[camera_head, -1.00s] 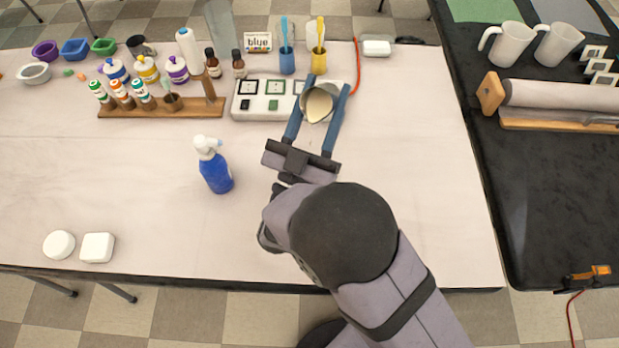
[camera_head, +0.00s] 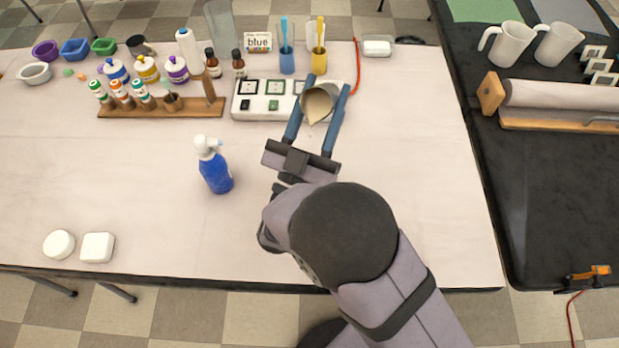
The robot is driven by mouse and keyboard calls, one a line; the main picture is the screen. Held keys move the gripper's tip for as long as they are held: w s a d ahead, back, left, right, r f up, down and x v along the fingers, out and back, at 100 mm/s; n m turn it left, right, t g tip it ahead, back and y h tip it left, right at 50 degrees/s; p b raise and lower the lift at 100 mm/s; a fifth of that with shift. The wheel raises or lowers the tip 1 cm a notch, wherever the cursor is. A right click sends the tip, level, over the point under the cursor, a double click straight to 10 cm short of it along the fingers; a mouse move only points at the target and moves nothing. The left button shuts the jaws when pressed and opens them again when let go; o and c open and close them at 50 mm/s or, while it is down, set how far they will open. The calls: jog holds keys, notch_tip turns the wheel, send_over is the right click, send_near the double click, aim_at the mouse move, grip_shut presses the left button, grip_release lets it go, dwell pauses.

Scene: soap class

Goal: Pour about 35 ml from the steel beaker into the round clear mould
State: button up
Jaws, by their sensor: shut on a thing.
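My gripper (camera_head: 328,84) is shut on the steel beaker (camera_head: 334,100), with one blue finger on each side of it. The beaker is held over the front edge of the white panel, tilted with its lip toward the bottom of the picture. Cream-coloured liquid (camera_head: 317,106) shows inside and reaches the lip. A faint pale speck shows just below the lip; I cannot tell if it is falling liquid. I cannot make out a round clear mould; it may be hidden under the beaker or gripper. A round white piece (camera_head: 58,245) lies at the lower left.
A square white piece (camera_head: 97,247) lies beside the round one. A blue spray bottle (camera_head: 215,168) stands left of my gripper. The white panel (camera_head: 253,107) and a wooden bottle rack (camera_head: 190,112) are behind. The table's right front is clear.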

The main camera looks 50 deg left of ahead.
notch_tip(320, 180, down, 7)
jog(key=g+h+p, duration=0.1)
jog(key=g, duration=0.2)
jog(key=shift+w, duration=0.2)
jog(key=shift+a+f, duration=0.1)
jog(key=shift+h+p, duration=0.3)
jog(key=shift+p, duration=0.05)
jog(key=shift+w+a+f+g+h+p, duration=0.3)
jog(key=shift+w+f+g+p, duration=0.35)
jog(key=shift+f, duration=0.65)
jog(key=shift+w+a+f+g+h+p, duration=0.2)
jog(key=shift+w+f+g+h+p, duration=0.2)
jog(key=shift+f+g+p, duration=0.75)
jog(key=shift+w+a+f+g+h+p, duration=0.3)
jog(key=shift+w+f+g+p, duration=0.3)
jog(key=shift+f, duration=0.9)
jog(key=shift+s, duration=0.1)
jog(key=shift+w+a+f+g+h+p, duration=0.1)
jog(key=shift+w+f+g+h+p, duration=0.25)
jog(key=shift+f, duration=0.5)
jog(key=shift+w+a+f+g+h+p, duration=0.1)
jog(key=shift+f+g+p, duration=0.3)
jog(key=shift+f+g, duration=0.35)
